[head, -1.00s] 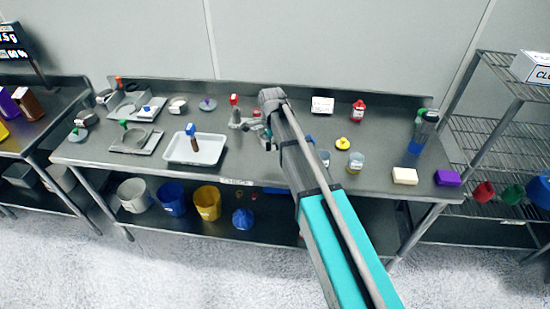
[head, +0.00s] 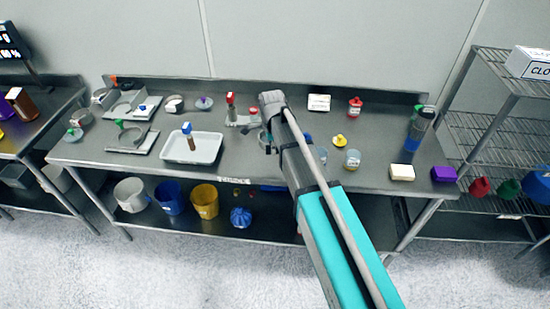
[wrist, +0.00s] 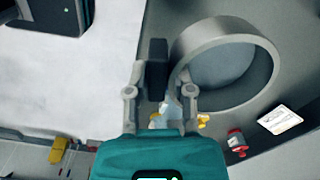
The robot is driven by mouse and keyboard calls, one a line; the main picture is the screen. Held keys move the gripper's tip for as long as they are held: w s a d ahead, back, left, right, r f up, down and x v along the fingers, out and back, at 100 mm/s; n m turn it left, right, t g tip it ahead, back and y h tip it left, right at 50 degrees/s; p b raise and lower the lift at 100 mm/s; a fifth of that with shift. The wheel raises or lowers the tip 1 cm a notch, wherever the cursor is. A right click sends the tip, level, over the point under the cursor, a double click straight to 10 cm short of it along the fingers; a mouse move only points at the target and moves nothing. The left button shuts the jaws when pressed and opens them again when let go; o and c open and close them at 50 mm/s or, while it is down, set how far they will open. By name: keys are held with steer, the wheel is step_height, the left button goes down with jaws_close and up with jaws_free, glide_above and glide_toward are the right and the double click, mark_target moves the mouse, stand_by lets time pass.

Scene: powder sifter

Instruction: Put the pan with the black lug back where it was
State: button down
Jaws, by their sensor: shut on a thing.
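In the wrist view my gripper (wrist: 158,92) is shut on the upright black lug (wrist: 157,68) of a round grey pan (wrist: 262,88). The pan is to the right of the fingers, and its round grey inside looks empty. In the head view my arm reaches over the middle of the steel bench and its wrist mostly hides the gripper and the pan. I cannot tell how high the pan is held.
A white tray (head: 210,157) with a blue-capped brown bottle (head: 188,135) stands left of my arm. A red bottle (head: 355,106), yellow item (head: 340,141) and white block (head: 402,172) are right.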

steer(key=s+d+r+m, duration=0.1)
steer(key=s+d, duration=0.3)
steer(key=s, duration=0.4)
steer(key=shift+s+d+m+p, duration=0.25)
steer(key=shift+m+p, duration=0.1)
steer(key=shift+m, duration=0.45)
steer(key=shift+w, duration=0.1)
steer(key=w+a+f+b, duration=0.1)
steer(key=w, duration=0.2)
steer(key=w+a+f+b, duration=0.1)
steer(key=w+f+b, duration=0.1)
steer(key=w, duration=0.1)
steer(key=w+a+f+b, duration=0.1)
steer(key=w, duration=0.1)
steer(key=shift+w+f, duration=0.2)
steer(key=shift+w, duration=0.2)
steer(key=b, duration=0.5)
glide_above(273, 166)
steer(key=f, duration=0.4)
steer(key=shift+s+d+f, duration=0.2)
steer(key=shift+s+f, duration=0.1)
steer(key=shift+s, duration=0.05)
steer(key=shift+f, duration=0.1)
steer(key=shift+w+a+f+b, duration=0.15)
steer(key=shift+w+f+b, duration=0.2)
steer(key=shift+f+b, duration=1.55)
steer(key=shift+b, duration=0.1)
